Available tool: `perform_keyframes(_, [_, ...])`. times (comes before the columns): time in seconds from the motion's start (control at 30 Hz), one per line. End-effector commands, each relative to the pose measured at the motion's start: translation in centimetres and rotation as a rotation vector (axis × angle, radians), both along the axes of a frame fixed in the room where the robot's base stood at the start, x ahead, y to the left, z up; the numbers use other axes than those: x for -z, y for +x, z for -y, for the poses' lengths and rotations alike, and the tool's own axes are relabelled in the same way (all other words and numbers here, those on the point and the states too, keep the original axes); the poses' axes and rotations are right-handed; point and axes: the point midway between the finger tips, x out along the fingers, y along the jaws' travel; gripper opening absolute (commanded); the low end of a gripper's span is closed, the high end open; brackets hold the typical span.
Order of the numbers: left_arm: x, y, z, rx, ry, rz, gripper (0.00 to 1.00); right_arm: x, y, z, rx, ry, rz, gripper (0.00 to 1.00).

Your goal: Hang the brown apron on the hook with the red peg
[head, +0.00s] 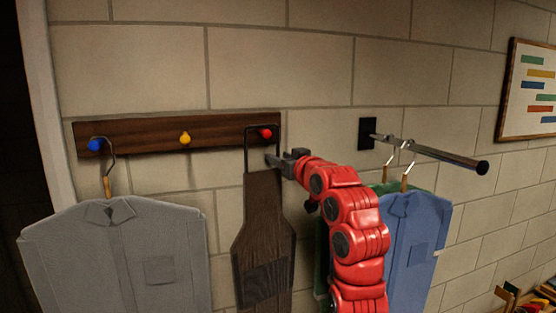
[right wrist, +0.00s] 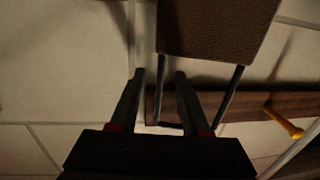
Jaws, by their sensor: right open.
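The brown apron (head: 262,205) hangs upright below the wooden rack, its dark neck loop (head: 247,150) around the red peg (head: 265,133) at the rack's right end. My right gripper (head: 277,159) is open beside the loop's right side, just above the apron's top edge. In the right wrist view the apron (right wrist: 215,25) is at the top, and one strap of the loop runs between the open fingers (right wrist: 160,74), apparently without being clamped. The red peg is not visible there. My left gripper is not in view.
The rack board (head: 225,133) also has a yellow peg (head: 185,138), bare, and a blue peg (head: 94,145) with a grey shirt (head: 115,255) on a hanger. Right of my arm, a metal rod (head: 440,155) holds a blue shirt (head: 415,240) and a green garment. A framed chart (head: 530,90) hangs far right.

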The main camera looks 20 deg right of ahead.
Motion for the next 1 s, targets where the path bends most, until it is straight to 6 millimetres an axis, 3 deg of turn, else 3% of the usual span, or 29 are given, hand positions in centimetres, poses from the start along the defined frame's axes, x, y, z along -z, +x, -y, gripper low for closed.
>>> perform_keyframes(0.2, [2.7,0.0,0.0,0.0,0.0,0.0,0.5,0.3,-5.2,0.9,0.003,-0.003,0.009,0.47])
perform_keyframes(0.5, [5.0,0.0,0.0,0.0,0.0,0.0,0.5,-0.1,-12.5,2.0,0.004,-0.003,0.008,0.47])
perform_keyframes(0.7, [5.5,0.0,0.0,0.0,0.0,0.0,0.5,-0.3,-15.0,2.3,0.001,-0.002,0.006,0.47])
perform_keyframes(1.0, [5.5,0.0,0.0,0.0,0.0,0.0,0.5,-0.4,-15.5,2.3,0.0,-0.002,0.002,0.47])
